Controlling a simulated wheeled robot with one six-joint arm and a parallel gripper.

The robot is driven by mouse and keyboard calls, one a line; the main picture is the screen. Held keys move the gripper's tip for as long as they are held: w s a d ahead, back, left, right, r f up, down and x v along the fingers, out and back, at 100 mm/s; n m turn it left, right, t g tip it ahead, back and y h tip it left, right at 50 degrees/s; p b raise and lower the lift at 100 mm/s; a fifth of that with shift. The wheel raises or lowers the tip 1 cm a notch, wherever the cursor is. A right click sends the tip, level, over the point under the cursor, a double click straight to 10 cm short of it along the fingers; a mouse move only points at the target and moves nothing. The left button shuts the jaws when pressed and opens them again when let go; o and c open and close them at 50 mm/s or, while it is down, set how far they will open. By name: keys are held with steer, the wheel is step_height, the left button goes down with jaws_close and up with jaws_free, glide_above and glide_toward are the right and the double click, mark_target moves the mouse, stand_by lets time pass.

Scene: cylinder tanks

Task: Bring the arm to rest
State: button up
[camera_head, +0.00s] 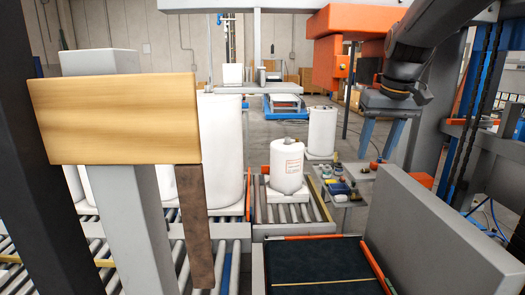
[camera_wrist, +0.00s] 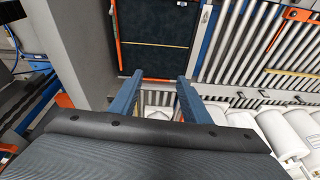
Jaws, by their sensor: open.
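My gripper (camera_head: 378,143) hangs from my dark arm (camera_head: 425,45) at the upper right of the head view, its two blue fingers pointing down. In the wrist view my gripper (camera_wrist: 160,80) shows its fingers spread apart with nothing between them. In the head view it is in the air right of a white cylinder tank (camera_head: 321,132), and apart from it. A smaller labelled white tank (camera_head: 287,168) stands on the roller conveyor at the centre. A large white tank (camera_head: 222,150) stands behind the post at left.
A grey panel (camera_head: 440,235) rises at the lower right beside a dark belt surface (camera_head: 320,268) with orange edges. A low table (camera_head: 350,185) with small items is below the gripper. A post with a wooden board (camera_head: 115,118) blocks the left. Roller conveyors (camera_wrist: 240,45) show in the wrist view.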

steer(key=s+a+f+b, duration=0.1)
steer(key=s+a+f, duration=0.2)
steer(key=s+f, duration=0.3)
steer(key=s+a+f+g+b, duration=0.1)
steer(key=s+a+f, duration=0.2)
steer(key=f, duration=1)
steer(key=s+a+f+b, duration=0.2)
steer(key=s+a+f, duration=0.1)
steer(key=s+f, duration=0.6)
steer(key=shift+a+f+g, duration=0.15)
steer(key=shift+f+g, duration=0.1)
steer(key=shift+g, duration=0.05)
steer(key=shift+c, duration=0.4)
